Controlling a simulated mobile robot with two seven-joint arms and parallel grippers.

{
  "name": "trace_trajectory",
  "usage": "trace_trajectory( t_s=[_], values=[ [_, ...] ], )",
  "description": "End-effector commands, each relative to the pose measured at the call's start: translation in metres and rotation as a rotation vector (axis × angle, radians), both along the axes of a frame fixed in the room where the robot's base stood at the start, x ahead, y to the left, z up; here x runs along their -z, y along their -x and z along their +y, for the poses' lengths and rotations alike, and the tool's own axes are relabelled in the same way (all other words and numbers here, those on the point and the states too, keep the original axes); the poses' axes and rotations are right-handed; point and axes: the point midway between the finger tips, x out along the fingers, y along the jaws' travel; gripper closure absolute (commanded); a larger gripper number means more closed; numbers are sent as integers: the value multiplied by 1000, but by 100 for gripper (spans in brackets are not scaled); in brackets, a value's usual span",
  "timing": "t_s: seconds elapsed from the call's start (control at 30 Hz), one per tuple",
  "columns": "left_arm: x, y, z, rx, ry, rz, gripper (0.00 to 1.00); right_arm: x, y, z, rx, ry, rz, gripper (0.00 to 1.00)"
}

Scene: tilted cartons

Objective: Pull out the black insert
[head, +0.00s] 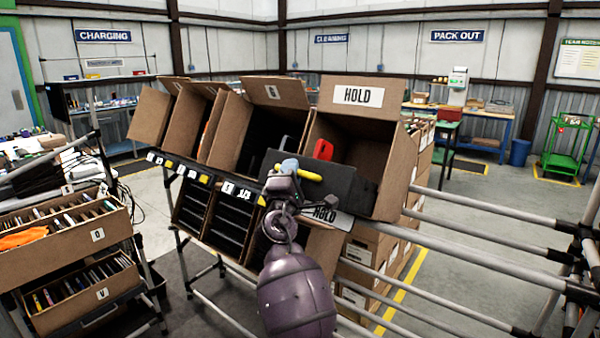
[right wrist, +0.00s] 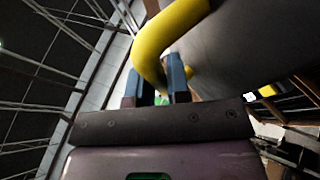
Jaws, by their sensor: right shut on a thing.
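The black insert (head: 340,182) is a dark box at the mouth of the tilted carton marked HOLD (head: 390,165). Its front face shows, and its left end overlaps the neighbouring carton in the picture. A yellow handle (head: 309,174) is on its front. My right gripper (head: 290,170) is shut on this handle. In the right wrist view the yellow handle (right wrist: 160,45) passes between the blue fingertips (right wrist: 158,86), with a grey surface close behind. How far the insert reaches into the carton is hidden. My left gripper is not in view.
A red thing (head: 323,149) shows above the insert. More tilted cartons (head: 228,130) stand to the left on the rack, with several dark-fronted bins (head: 232,222) below. Rack tubes (head: 480,250) run at the right. A cart with cartons (head: 75,238) stands at the left.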

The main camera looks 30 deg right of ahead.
Motion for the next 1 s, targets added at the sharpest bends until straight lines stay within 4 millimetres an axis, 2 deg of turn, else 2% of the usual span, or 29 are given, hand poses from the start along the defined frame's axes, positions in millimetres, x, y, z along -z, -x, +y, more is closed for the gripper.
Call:
trace_trajectory(
  t_s=[0.1,0.3,0.87,0.9,0.93,1.0],
  values=[
    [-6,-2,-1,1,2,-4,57,-7,5,14,-4,-3,1,100],
    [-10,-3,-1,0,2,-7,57,-13,10,26,-4,-1,2,100],
    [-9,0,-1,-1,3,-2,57,-15,12,31,-3,-1,3,100],
    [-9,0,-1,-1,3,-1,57,-15,12,31,-3,-1,3,77],
    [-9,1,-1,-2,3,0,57,-15,12,31,-3,-1,3,73],
    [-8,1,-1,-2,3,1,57,-15,12,31,-2,-1,3,73]
  ],
)
